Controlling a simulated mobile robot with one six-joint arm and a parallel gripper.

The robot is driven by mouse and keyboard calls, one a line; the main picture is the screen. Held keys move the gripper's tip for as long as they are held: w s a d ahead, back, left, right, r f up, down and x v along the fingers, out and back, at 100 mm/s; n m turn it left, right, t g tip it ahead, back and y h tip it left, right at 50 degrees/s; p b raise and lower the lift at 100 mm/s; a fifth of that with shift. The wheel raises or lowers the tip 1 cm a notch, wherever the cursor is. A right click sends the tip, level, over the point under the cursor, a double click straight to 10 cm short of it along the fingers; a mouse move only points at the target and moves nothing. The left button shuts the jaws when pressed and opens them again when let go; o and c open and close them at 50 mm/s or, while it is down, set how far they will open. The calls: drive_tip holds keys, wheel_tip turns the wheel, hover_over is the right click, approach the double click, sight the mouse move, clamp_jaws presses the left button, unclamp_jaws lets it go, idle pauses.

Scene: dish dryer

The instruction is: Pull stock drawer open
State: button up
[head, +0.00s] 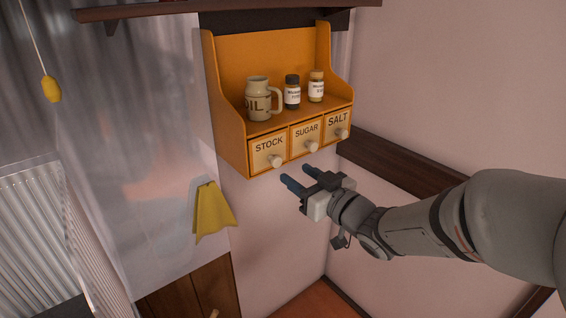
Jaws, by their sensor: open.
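An orange wall shelf (240,132) has a row of small drawers along its bottom. The stock drawer (258,148) is the left one, marked STOCK, and looks shut. Its round pale knob (277,161) sticks out at the front. My gripper (287,177) is open and empty. In the picture its two dark fingertips lie just below and right of the stock knob, apart from it. They point up and to the left. The exact depth between fingertips and knob cannot be told.
The sugar drawer (300,145) and salt drawer (338,131) sit right of it, both with knobs. Above stand an OIL mug (258,100) and two small jars (292,92). A yellow cloth (212,212) hangs at lower left. The wall below the shelf is clear.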

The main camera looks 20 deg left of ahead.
sight(278, 162)
drive_tip(key=x, duration=0.7)
drive_tip(key=shift+s+a+p, duration=0.1)
drive_tip(key=shift+a+p, duration=0.05)
drive_tip(key=shift+p, duration=0.15)
drive_tip(key=shift+r, duration=0.1)
drive_tip(key=shift+c, duration=0.3)
clamp_jaws()
